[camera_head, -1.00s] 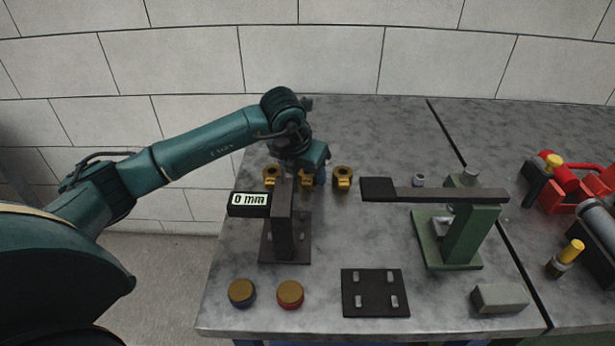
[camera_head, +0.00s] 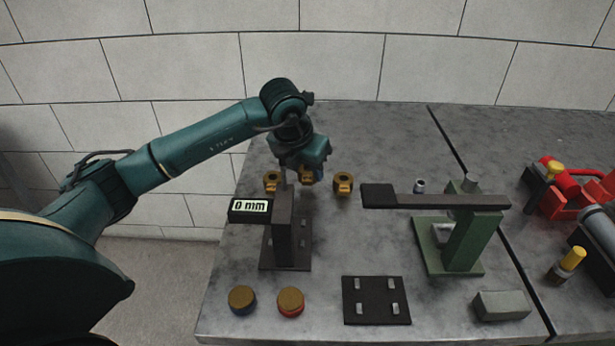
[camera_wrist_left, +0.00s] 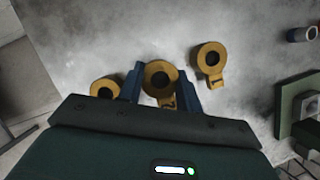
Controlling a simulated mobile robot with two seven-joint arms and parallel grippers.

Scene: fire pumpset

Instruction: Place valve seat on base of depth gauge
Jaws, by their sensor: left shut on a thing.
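My left gripper (camera_head: 306,176) is shut on the middle brass valve seat (camera_wrist_left: 160,78), a ring with a tab, between its blue fingers in the left wrist view. In the head view, this held valve seat shows as a small brass patch below the wrist, behind the depth gauge. The depth gauge (camera_head: 283,232) is a dark upright post with a "0 mm" display (camera_head: 249,206) on its left. Its flat dark base (camera_head: 303,258) is bare where it shows; the post hides part of it. My right gripper is not in view.
Other valve seats stand at left (camera_head: 272,181) and right (camera_head: 343,183) of the held one. A green press (camera_head: 460,238) with a long dark lever (camera_head: 420,199) stands at right. A pegged black plate (camera_head: 376,311), two round caps (camera_head: 242,299) (camera_head: 291,301) and a grey block (camera_head: 502,305) lie in front.

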